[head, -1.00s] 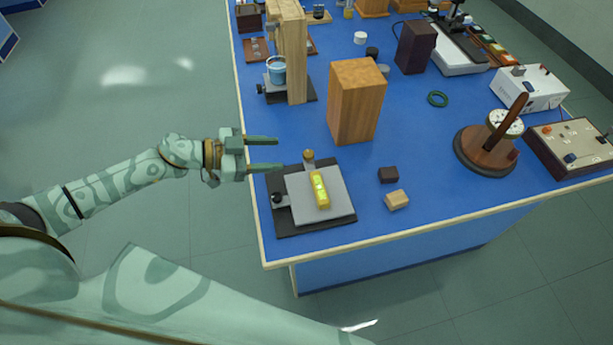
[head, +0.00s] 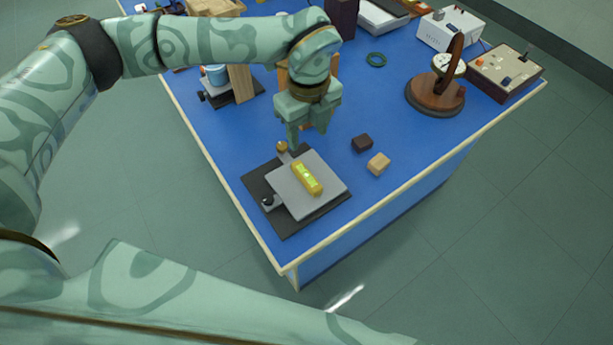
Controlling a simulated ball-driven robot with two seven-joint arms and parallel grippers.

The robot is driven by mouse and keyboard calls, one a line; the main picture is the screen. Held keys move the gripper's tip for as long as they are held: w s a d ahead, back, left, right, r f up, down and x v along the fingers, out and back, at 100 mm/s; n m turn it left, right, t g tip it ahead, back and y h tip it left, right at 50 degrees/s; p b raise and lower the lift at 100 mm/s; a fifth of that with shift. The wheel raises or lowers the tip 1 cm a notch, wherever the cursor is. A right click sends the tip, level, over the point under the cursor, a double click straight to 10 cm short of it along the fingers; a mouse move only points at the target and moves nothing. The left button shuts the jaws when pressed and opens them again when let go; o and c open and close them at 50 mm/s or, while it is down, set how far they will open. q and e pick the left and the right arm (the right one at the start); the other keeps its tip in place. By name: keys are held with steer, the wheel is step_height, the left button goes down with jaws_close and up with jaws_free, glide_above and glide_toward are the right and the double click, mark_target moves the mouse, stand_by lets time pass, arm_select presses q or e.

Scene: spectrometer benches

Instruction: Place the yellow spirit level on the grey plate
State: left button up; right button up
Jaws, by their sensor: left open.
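The yellow spirit level (head: 307,178) lies flat on the grey plate (head: 328,184), near its middle. The plate sits on a dark base (head: 285,228) with a black knob (head: 268,201) at its left and a brass knob (head: 282,147) at its back. My left gripper (head: 308,138) is open, points down and holds nothing. It is behind the spirit level in the picture, apart from it and above the table. My right gripper is not in view.
A dark block (head: 362,143) and a light wooden block (head: 379,164) lie right of the plate. A tall wooden block behind my gripper is mostly hidden. A green ring (head: 376,60) and a round wooden stand (head: 436,95) are farther right. The blue table's (head: 232,150) near corner is clear.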

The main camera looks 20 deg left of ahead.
arm_select(q)
steer(key=b, duration=0.1)
glide_above(307, 175)
steer(key=f, duration=0.9)
steer(key=shift+s+d+f, duration=0.15)
steer(key=shift+s+f, duration=0.1)
steer(key=shift+s, duration=0.05)
steer(key=shift+f+b, duration=0.35)
steer(key=shift+f, duration=0.5)
steer(key=f, duration=0.3)
steer(key=f+b, duration=0.1)
steer(key=shift+w+a+f, duration=0.2)
steer(key=shift+w+f, duration=0.1)
steer(key=shift+w, duration=0.05)
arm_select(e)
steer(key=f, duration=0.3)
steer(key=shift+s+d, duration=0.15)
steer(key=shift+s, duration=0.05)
arm_select(q)
jaws_close()
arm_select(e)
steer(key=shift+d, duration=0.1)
